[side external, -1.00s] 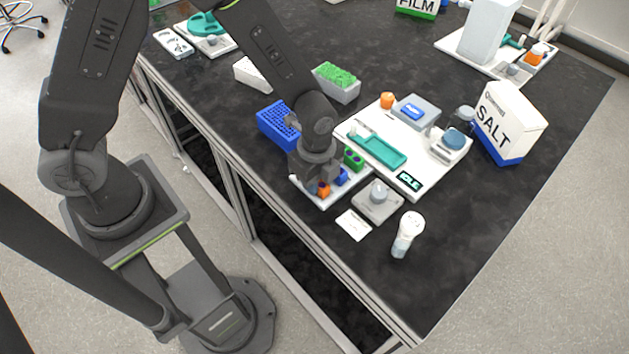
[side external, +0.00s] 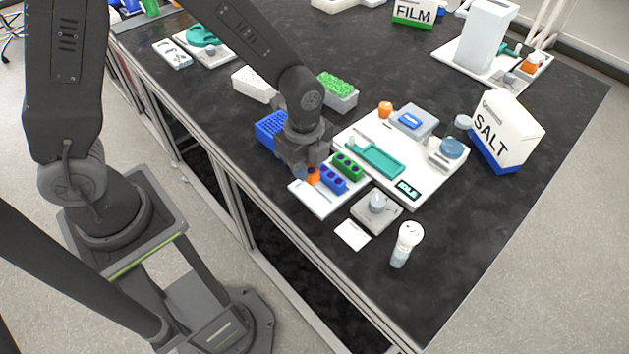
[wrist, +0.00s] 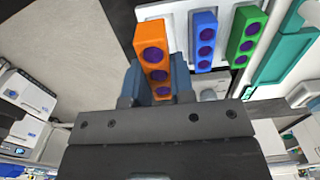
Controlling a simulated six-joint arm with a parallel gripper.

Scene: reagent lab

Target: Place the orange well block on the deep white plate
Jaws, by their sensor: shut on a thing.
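The orange well block (wrist: 151,35) is between the two fingers of my gripper (wrist: 154,82) in the wrist view, with its dark wells facing the camera. My gripper (side external: 307,168) is shut on it; in the side view the block (side external: 313,177) shows just below the fingers, above the left part of a small white plate (side external: 312,205). A blue well block (side external: 333,179) and a green well block (side external: 347,165) stand on the right part of this plate. I cannot tell whether this is the deep plate; a larger white tray (side external: 423,188) lies beside it.
The larger tray bears a teal tray (side external: 375,160) and grey devices. A blue rack (side external: 269,131) stands behind my gripper. A grey device (side external: 376,208), a white card (side external: 352,234) and a white-capped bottle (side external: 406,245) are near the front. Bare bench lies at the right.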

